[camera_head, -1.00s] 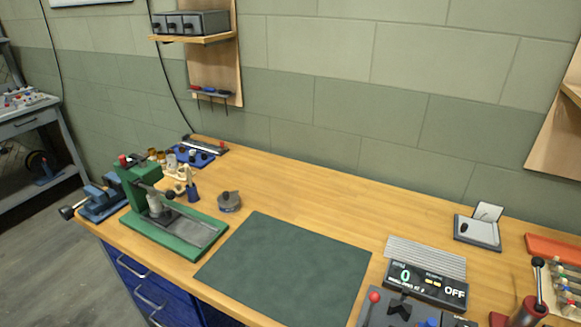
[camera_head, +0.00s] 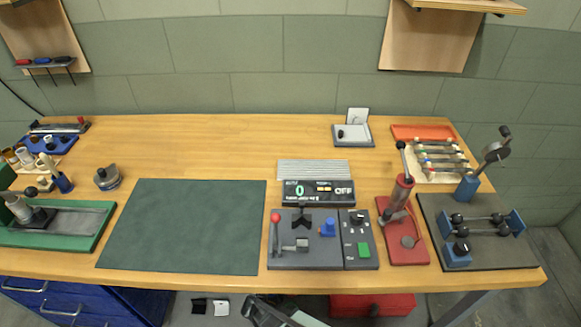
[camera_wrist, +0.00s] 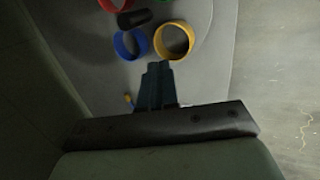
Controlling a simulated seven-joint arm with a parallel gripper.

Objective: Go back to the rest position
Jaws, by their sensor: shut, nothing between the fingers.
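My gripper (camera_wrist: 158,72) shows in the wrist view with its two dark fingers together and nothing between them. The fingertips lie in the picture just below a blue ring (camera_wrist: 121,44) and a yellow ring (camera_wrist: 158,45). I cannot tell how far apart in depth they are. In the head view, part of a dark and pale mechanism, which may be my arm, shows at the bottom edge in front of the bench; its fingers cannot be made out there.
The wooden bench (camera_head: 225,140) carries a green mat (camera_head: 185,225), a control box (camera_head: 305,255), a red lever press (camera_head: 405,245), a dark fixture plate (camera_head: 500,255) and a green-based tool (camera_head: 75,225). In the wrist view, a black cylinder (camera_wrist: 134,18) lies by the rings. The mat is bare.

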